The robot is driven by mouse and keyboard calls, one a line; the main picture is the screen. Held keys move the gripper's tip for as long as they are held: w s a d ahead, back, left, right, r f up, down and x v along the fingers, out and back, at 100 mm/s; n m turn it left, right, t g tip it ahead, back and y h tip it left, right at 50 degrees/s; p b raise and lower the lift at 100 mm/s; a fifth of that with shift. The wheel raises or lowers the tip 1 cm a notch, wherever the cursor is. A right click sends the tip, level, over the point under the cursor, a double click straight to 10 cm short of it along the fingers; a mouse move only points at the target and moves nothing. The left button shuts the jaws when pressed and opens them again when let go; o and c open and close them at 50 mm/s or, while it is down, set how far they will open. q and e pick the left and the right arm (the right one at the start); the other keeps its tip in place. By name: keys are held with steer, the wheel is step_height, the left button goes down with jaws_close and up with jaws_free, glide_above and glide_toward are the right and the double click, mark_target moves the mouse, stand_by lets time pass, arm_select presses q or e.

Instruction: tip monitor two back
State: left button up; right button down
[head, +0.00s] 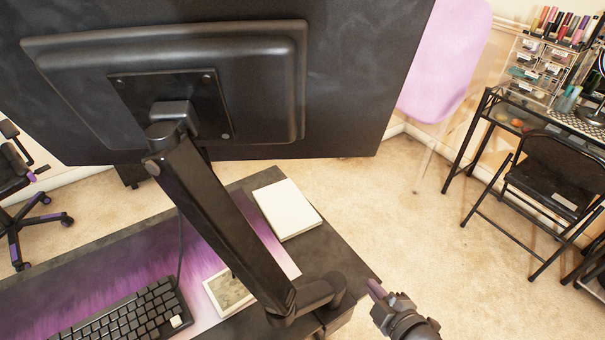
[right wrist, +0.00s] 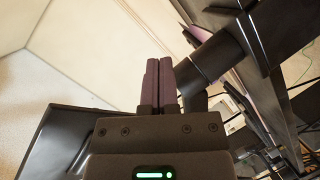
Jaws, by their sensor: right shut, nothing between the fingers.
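A large black monitor (head: 340,80) fills the top of the head view, seen from behind. Its mount plate joins a black monitor arm (head: 220,220) that slopes down to a clamp at the desk edge. Only one monitor shows clearly, and I cannot tell which number it is. My right gripper (head: 376,289) is low in the head view, just right of the arm's base, apart from and below the monitor. In the right wrist view its fingers (right wrist: 158,84) are closed together and empty, with dark arm parts (right wrist: 215,50) close on their right. My left gripper is out of view.
The black desk (head: 345,255) holds a keyboard (head: 130,315), a white box-like item (head: 286,209) and a small framed item (head: 228,291) on a purple mat. A folding chair (head: 555,185) stands at right. Carpet between desk and chair is clear.

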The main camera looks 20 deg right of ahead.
mark_target(288, 159)
steer(key=a+r+n+t+y+b, duration=0.1)
steer(key=a+r+n+y, duration=0.15)
steer(key=r+n, duration=0.3)
steer(key=w+a+r+n+t+y, duration=0.1)
steer(key=a+r+n+y, duration=0.1)
steer(key=r+n+y, duration=0.35)
steer(key=a+r+n+t+y+b, duration=0.1)
steer(key=a+r+n, duration=0.15)
steer(key=r, duration=0.55)
steer(key=shift+n, duration=0.25)
steer(key=x, duration=0.4)
steer(key=d+p+x, duration=0.1)
steer(key=x, duration=0.2)
steer(key=w+d+p+x, duration=0.1)
steer(key=x, duration=0.3)
steer(key=shift+w+a+r, duration=0.15)
steer(key=shift+w+r, duration=0.3)
steer(key=shift+w, duration=0.35)
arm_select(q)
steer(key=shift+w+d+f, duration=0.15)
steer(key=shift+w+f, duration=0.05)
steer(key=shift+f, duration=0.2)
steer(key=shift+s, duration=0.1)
